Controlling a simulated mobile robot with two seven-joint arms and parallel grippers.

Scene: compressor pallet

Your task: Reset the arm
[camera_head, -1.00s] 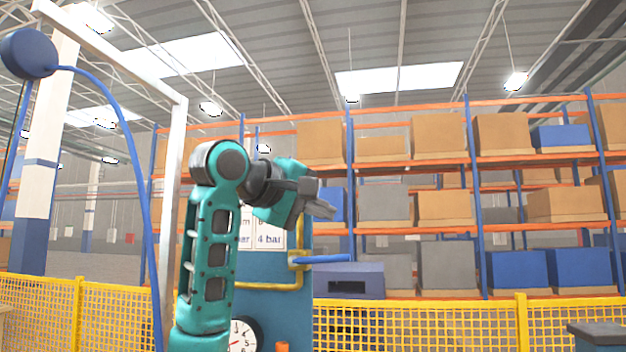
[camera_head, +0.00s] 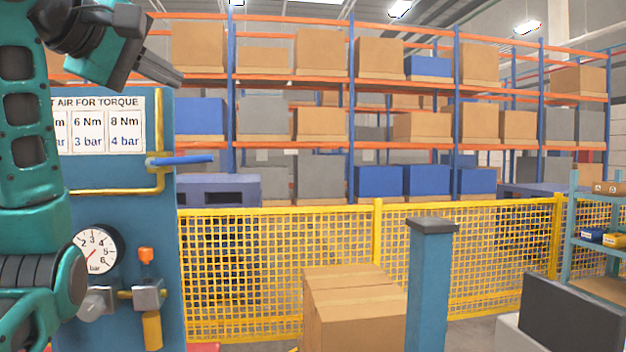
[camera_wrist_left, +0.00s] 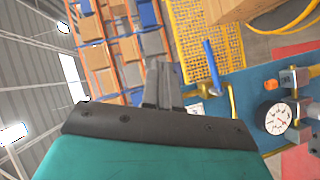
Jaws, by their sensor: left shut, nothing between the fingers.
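My left arm comes in at the left edge of the head view, folded upward. Its left gripper (camera_head: 165,76) is shut and empty, held up in front of the shelving and above the blue air panel (camera_head: 120,185). In the left wrist view the shut fingers (camera_wrist_left: 162,82) point away from the camera with nothing between them. The panel also shows in the left wrist view (camera_wrist_left: 252,92), to the right of the fingers. My right gripper is in neither view.
The panel carries a pressure gauge (camera_head: 95,250) and a blue lever (camera_head: 182,160). A yellow mesh fence (camera_head: 280,235) runs behind. A cardboard box (camera_head: 353,315), a blue post (camera_head: 432,290), a dark screen (camera_head: 572,318) and a small rack (camera_head: 570,225) stand at the right. Tall shelving (camera_head: 350,140) fills the back.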

